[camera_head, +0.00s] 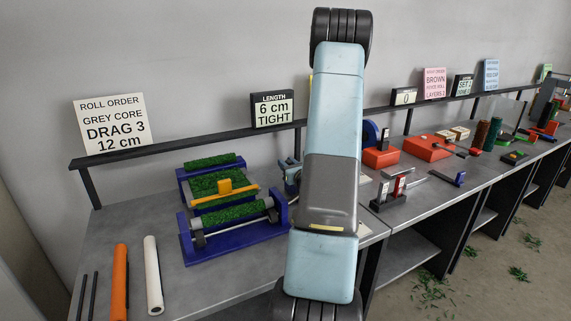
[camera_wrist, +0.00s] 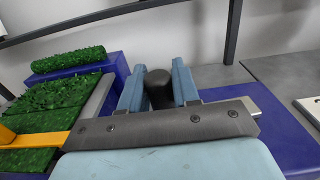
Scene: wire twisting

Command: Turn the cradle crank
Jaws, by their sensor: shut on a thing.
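The cradle is a blue frame (camera_head: 188,250) with green grassy beds and rollers, and it stands on the grey bench at left in the head view. A yellow piece (camera_head: 226,187) lies across its middle. In the wrist view, my gripper (camera_wrist: 158,90) has its two pale blue fingers on either side of a dark round crank knob (camera_wrist: 158,78) and is shut on it. The blue frame shows in the wrist view (camera_wrist: 285,125) too, with green material (camera_wrist: 60,93) to the left. In the head view my arm hides most of the gripper and the crank.
An orange rod (camera_head: 120,280), a white rod (camera_head: 153,275) and thin dark sticks lie at the bench's left front. A sign reads "ROLL ORDER GREY CORE DRAG 3 12 cm" (camera_head: 112,123). Another reads "LENGTH 6 cm TIGHT" (camera_head: 272,108). A dark rail (camera_head: 190,145) runs behind. More tools stand at right.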

